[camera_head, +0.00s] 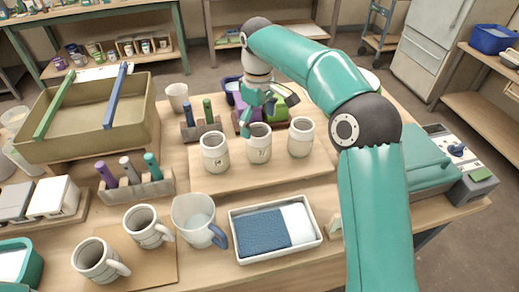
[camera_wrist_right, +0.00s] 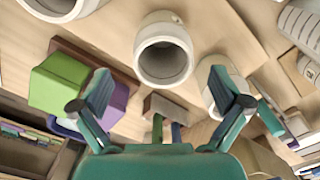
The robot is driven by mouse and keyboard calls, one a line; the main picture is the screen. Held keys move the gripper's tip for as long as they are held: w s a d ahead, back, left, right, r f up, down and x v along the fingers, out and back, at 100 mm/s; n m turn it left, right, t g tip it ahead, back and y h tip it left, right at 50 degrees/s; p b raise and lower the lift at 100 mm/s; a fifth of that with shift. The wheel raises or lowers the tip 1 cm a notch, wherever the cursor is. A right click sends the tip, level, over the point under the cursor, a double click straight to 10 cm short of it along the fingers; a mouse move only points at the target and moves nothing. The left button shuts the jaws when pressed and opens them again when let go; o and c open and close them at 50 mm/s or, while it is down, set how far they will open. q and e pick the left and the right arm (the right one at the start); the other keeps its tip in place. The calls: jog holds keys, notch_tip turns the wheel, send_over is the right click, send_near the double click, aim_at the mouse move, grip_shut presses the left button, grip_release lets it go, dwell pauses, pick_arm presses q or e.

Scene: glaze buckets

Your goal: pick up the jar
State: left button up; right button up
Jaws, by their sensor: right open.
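Three cream jars stand upright in a row on a wooden board (camera_head: 215,183): a left jar (camera_head: 215,153), a middle jar (camera_head: 258,148) and a right jar (camera_head: 301,139). My right gripper (camera_head: 258,112) is over the back of the middle jar, fingers spread and empty. In the right wrist view the gripper (camera_wrist_right: 160,78) is open, with the open-mouthed middle jar (camera_wrist_right: 163,62) ahead between its fingers. One fingertip there overlaps another jar (camera_wrist_right: 222,93); I cannot tell whether they touch. My left gripper is not in view.
Green and purple blocks (camera_wrist_right: 57,82) lie close beside one finger. A rack with dark and green handles (camera_head: 201,128) stands behind the left jar. A glass pitcher (camera_head: 194,218), mugs (camera_head: 147,228) and a tray with a blue cloth (camera_head: 237,253) stand in front.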

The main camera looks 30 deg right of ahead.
aim_at(259, 142)
jog(key=f, duration=0.4)
jog(key=f+b, duration=0.1)
jog(key=f, duration=0.2)
jog(key=shift+s+a+f, duration=0.1)
jog(key=shift+s, duration=0.15)
jog(key=c, duration=1.3)
jog(key=shift+c, duration=0.7)
jog(key=shift+r, duration=0.2)
